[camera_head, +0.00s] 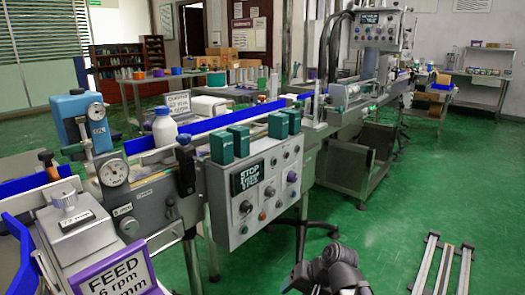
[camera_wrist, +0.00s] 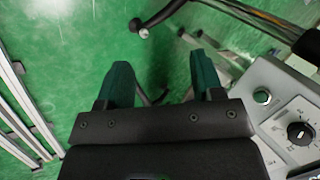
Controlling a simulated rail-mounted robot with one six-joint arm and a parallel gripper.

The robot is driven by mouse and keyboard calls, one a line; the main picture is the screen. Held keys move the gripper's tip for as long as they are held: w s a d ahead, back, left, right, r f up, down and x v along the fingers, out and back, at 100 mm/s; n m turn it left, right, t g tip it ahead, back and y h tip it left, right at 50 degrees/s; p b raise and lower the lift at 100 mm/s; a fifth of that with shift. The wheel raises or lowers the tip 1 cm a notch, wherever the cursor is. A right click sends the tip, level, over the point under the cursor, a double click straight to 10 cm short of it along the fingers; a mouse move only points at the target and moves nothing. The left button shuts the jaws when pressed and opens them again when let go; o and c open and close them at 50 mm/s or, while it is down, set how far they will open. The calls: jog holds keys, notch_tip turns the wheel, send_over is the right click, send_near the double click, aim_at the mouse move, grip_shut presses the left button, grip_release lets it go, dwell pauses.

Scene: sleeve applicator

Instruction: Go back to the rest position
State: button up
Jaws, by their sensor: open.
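My gripper shows in the wrist view (camera_wrist: 160,85), with its two green fingers wide apart and nothing between them. It is over the green floor, to the left of the grey control panel (camera_wrist: 285,115). In the head view, a dark part of my arm shows at the bottom, right of the middle, in front of the machine. The fingers cannot be made out in that view.
The sleeve machine (camera_head: 255,185) with its knobs and STOP display fills the left and middle. A white bottle (camera_head: 164,128) stands on it. A purple-framed FEED sign (camera_head: 122,275) is at the front left. Floor rails (camera_head: 445,265) lie at the right. Open green floor surrounds them.

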jog(key=s+d+r+n+g+h+p, duration=0.1)
jog(key=s+d+n+g+h+p, duration=0.1)
jog(key=s+d+h+p, duration=0.45)
notch_tip(320, 180, up, 35)
jog(key=w+d+p, duration=0.1)
jog(key=p, duration=3.1)
jog(key=shift+w+r, duration=0.2)
jog(key=shift+y, duration=0.25)
